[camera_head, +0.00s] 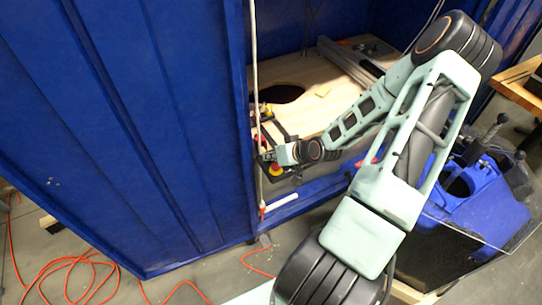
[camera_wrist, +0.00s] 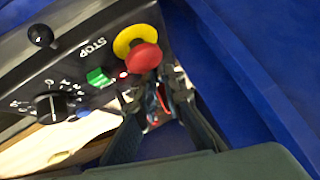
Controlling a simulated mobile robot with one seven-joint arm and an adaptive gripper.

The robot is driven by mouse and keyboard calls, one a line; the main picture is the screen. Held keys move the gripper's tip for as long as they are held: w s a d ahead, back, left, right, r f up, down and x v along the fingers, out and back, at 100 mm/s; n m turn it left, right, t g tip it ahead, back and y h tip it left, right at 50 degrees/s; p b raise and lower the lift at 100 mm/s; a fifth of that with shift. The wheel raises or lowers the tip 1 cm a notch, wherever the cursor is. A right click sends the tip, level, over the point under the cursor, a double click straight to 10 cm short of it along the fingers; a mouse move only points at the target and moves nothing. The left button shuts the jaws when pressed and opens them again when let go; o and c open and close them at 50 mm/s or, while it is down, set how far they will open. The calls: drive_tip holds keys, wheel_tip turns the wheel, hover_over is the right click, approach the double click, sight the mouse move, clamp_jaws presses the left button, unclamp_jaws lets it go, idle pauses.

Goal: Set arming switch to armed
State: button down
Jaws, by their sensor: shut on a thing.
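The black control panel (camera_wrist: 70,60) fills the upper left of the wrist view. It has a red stop button (camera_wrist: 142,57) on a yellow collar, a green switch (camera_wrist: 97,77), a rotary dial (camera_wrist: 50,107) and a black ball knob (camera_wrist: 40,34). My gripper (camera_wrist: 160,88) has its fingertips at the panel edge just below the red button. It is closed on a small part there, which the fingertips mostly hide; it seems to be the arming switch, but its position cannot be read. In the head view my gripper (camera_head: 271,157) is at the panel, just above the red button (camera_head: 276,170).
Blue tank walls (camera_head: 130,120) stand left of the panel, with a pale vertical pipe (camera_head: 254,100) in front. A wooden board (camera_head: 315,92) with a dark hole lies behind the panel. Orange cable (camera_head: 75,268) lies on the floor. A blue cart (camera_head: 480,215) stands at right.

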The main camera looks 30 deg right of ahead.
drive_tip(key=shift+a, duration=0.1)
drive_tip(key=c, duration=2)
unclamp_jaws()
drive_tip(key=shift+c, duration=0.2)
drive_tip(key=shift+r, duration=0.1)
drive_tip(key=v, duration=1.2)
